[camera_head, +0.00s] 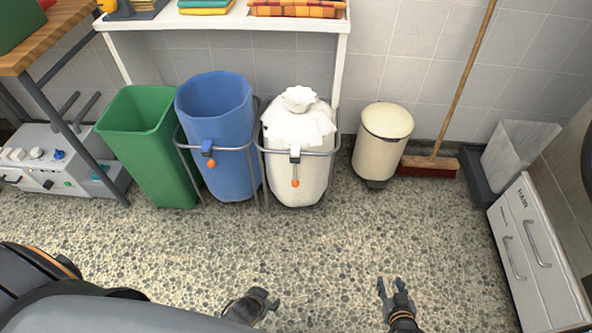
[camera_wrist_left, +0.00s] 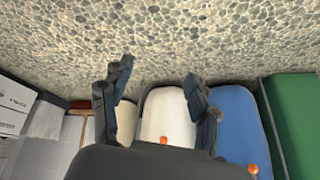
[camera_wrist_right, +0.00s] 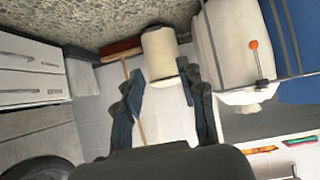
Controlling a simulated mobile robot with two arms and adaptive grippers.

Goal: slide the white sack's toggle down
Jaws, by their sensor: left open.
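The white sack (camera_head: 297,133) hangs gathered at the top in a metal frame, between the blue sack and the cream bin. Its toggle (camera_head: 295,168), with an orange knob at the bottom, hangs on the front; the knob also shows in the right wrist view (camera_wrist_right: 254,44). My right gripper (camera_head: 394,288) is open and empty over the floor, in front and to the right of the sack. My left gripper (camera_head: 255,302) is open and empty, low in the head view, in front of the sacks. Both are well apart from the toggle. The left wrist view shows the white sack (camera_wrist_left: 167,112) between its fingers.
A blue sack (camera_head: 216,100) with its own orange-knobbed toggle (camera_head: 211,163) and a green bin (camera_head: 142,130) stand to the left. A cream pedal bin (camera_head: 381,140), a broom (camera_head: 428,165) and a drawer cabinet (camera_head: 532,240) are to the right. The speckled floor in front is clear.

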